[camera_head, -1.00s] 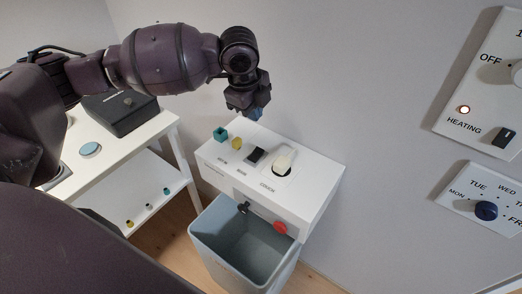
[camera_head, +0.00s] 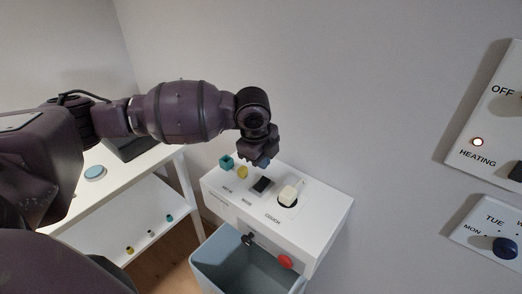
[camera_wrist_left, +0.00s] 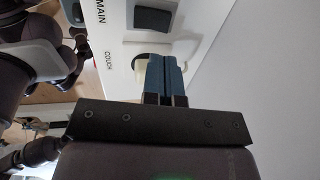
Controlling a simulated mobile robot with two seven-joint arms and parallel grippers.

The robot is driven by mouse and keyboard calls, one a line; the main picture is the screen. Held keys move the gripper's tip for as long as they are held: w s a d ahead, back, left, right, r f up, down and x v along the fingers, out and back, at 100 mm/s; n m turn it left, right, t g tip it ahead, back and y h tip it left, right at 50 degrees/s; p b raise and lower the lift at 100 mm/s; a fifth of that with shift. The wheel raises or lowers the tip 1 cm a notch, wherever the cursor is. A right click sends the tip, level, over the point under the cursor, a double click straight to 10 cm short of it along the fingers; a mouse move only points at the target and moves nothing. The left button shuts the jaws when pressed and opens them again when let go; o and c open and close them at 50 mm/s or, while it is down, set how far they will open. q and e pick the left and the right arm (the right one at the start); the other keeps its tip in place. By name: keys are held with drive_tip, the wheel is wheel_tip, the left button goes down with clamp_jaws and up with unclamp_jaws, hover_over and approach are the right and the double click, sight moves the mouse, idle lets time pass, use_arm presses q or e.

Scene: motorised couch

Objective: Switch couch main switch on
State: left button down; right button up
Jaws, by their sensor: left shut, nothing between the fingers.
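A white control box (camera_head: 330,222) stands out at the wall. Its top holds a black rocker switch (camera_head: 262,186), by the label MAIN in the left wrist view, and a cream switch (camera_head: 289,195) in a dark recess by the label COUCH. My left gripper (camera_head: 262,163) is shut and empty, pointing down above the back of the box, behind the black rocker. In the left wrist view, its blue fingers (camera_wrist_left: 164,78) partly cover the cream switch (camera_wrist_left: 140,66). The black rocker (camera_wrist_left: 152,19) lies beyond the fingertips there. Contact cannot be told. My right gripper is not in view.
A teal knob (camera_head: 227,162) and a yellow knob (camera_head: 242,172) sit left of the rocker. A red button (camera_head: 285,262) is on the box front, above an open grey bin (camera_head: 215,262). A white table (camera_head: 130,176) stands left. Wall panels hang right.

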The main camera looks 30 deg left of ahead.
sight(266, 181)
use_arm(q)
drive_tip(key=f, duration=0.3)
drive_tip(key=w+f+b, duration=0.1)
drive_tip(key=f, duration=0.1)
drive_tip(key=shift+d+f, duration=0.1)
drive_tip(key=shift+f, duration=0.25)
drive_tip(key=shift+w+f, duration=0.15)
drive_tip(key=shift+f, duration=0.5)
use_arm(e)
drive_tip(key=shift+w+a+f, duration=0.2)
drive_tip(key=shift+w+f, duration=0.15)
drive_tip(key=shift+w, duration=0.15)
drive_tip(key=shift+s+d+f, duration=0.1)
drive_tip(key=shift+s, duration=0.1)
